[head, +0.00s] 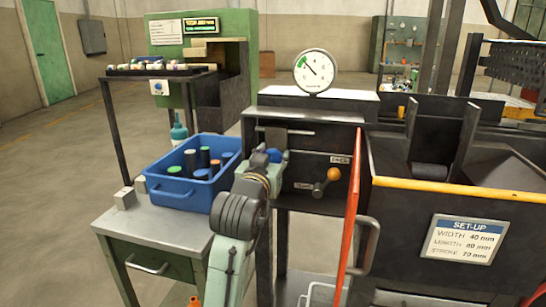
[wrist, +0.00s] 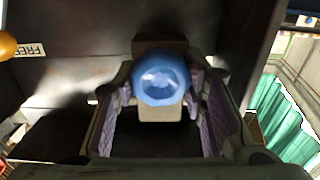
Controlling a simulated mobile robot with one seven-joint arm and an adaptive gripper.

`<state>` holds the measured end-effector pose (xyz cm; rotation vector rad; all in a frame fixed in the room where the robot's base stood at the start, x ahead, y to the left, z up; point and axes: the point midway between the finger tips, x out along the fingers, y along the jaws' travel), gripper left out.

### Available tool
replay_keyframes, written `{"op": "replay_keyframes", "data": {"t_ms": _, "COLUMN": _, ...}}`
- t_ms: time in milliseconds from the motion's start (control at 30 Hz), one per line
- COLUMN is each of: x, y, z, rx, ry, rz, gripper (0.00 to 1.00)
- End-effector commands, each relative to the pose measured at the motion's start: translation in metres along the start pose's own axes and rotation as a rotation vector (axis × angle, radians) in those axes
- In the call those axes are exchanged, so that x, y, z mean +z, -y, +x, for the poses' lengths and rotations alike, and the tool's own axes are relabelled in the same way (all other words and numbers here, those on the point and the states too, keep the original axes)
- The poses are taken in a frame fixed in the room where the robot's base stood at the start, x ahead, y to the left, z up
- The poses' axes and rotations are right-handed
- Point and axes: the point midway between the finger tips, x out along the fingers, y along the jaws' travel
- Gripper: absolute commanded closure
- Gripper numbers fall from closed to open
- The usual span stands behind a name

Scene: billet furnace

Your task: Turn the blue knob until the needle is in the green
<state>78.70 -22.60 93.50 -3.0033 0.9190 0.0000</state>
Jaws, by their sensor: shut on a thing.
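The blue knob (head: 274,155) sits on the front of the dark furnace cabinet, partly hidden by my gripper (head: 268,161). In the wrist view the round blue knob (wrist: 161,78) lies between the purple-padded fingers of my gripper (wrist: 160,92), which is shut on it. The white round gauge (head: 315,71) stands on top of the cabinet. Its dark needle points up and left, close to the small green band (head: 302,62) at the dial's upper left. The picture is too small to tell whether the tip is inside the green.
An orange knob (head: 333,174) on a lever is to the right of the blue knob. An open orange-edged door (head: 351,215) stands out from the cabinet. A blue bin (head: 180,195) with several cylinders sits on the metal table (head: 150,228) at the left.

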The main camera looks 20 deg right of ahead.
Motion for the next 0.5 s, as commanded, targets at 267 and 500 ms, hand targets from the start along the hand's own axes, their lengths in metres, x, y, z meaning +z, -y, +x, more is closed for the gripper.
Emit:
{"op": "replay_keyframes", "data": {"t_ms": 267, "x": 0.0001, "y": -0.0008, "z": -0.0001, "rx": 0.000, "ry": -0.001, "rz": 0.191, "gripper": 0.90}}
{"op": "replay_keyframes", "data": {"t_ms": 500, "x": -0.0002, "y": -0.0015, "z": 0.0000, "rx": 0.001, "ry": -0.001, "rz": 0.247, "gripper": 0.90}}
